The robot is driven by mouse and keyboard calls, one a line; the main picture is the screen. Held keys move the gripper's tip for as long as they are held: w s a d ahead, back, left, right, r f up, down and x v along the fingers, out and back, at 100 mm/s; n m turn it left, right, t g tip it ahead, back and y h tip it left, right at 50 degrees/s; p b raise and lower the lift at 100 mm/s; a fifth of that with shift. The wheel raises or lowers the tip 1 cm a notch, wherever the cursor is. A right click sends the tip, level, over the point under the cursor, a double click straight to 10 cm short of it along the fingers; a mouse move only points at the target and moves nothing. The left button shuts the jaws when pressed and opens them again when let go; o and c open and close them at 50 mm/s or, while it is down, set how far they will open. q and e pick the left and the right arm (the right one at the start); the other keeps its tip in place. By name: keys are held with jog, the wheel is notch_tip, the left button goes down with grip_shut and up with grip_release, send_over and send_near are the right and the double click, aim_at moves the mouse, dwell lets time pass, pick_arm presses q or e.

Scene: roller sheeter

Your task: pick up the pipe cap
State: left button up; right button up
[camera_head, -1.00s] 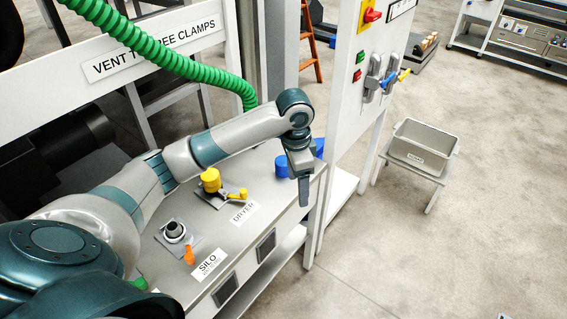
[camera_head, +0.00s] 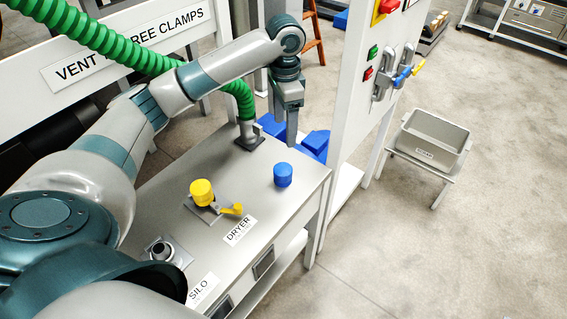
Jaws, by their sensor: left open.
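A short blue cylindrical cap (camera_head: 283,176) stands upright on the grey bench top, near its right end. A yellow cap (camera_head: 202,193) sits on the fitting labelled DRYER; the frames do not settle which one is the pipe cap. My left gripper (camera_head: 292,138) hangs pointing down above the far right part of the bench, higher in the picture than the blue cap and apart from it. It is open with nothing seen in it, though its fingers show nearly edge-on. My right gripper is not in view.
The green hose (camera_head: 243,98) ends at a fitting on the bench's back edge. An open dark fitting (camera_head: 161,250) is by the SILO label. A white panel with switches (camera_head: 374,90) rises at the right. A grey bin (camera_head: 430,138) stands on a stand beyond it. Blue objects (camera_head: 314,144) lie behind the bench.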

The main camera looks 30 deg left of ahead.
pick_arm(q)
jog(key=p, duration=0.3)
send_over(285, 168)
notch_tip(285, 168, down, 11)
jog(key=shift+a+r, duration=0.1)
jog(key=shift+r, duration=0.05)
jog(key=shift+f, duration=0.65)
jog(key=shift+f+p, duration=0.35)
jog(key=shift+p, duration=0.15)
notch_tip(285, 168, down, 3)
jog(key=shift+f+p, duration=0.1)
jog(key=shift+p, duration=0.65)
jog(key=shift+f, duration=0.65)
